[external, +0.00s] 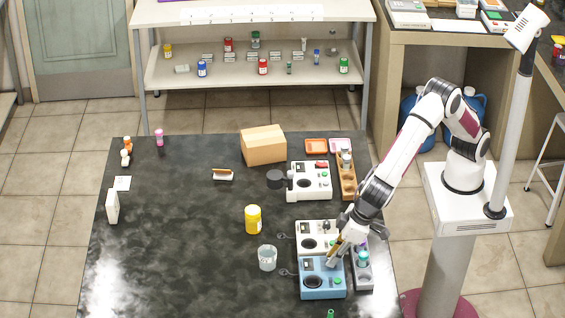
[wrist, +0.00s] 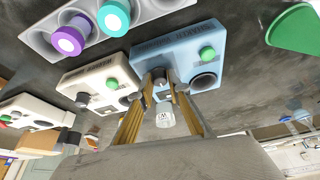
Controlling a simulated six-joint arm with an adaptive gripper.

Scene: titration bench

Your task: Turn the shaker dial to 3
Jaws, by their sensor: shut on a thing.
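The blue shaker (external: 321,283) stands near the table's front right, with a dark round plate on its top. In the wrist view the shaker (wrist: 180,48) shows its label, a green button (wrist: 207,54) and a dark round part. My gripper (external: 333,258) reaches down onto the shaker's back edge. In the wrist view my gripper (wrist: 160,84) has its fingers on both sides of the small grey dial (wrist: 158,74), shut on it. The fingers partly cover the dial, and its number setting cannot be read.
A white device (external: 314,228) with a green button stands directly behind the shaker. A rack with purple and teal-capped bottles (external: 362,256) is close on the right. A clear beaker (external: 267,258) and yellow jar (external: 253,219) stand to the left.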

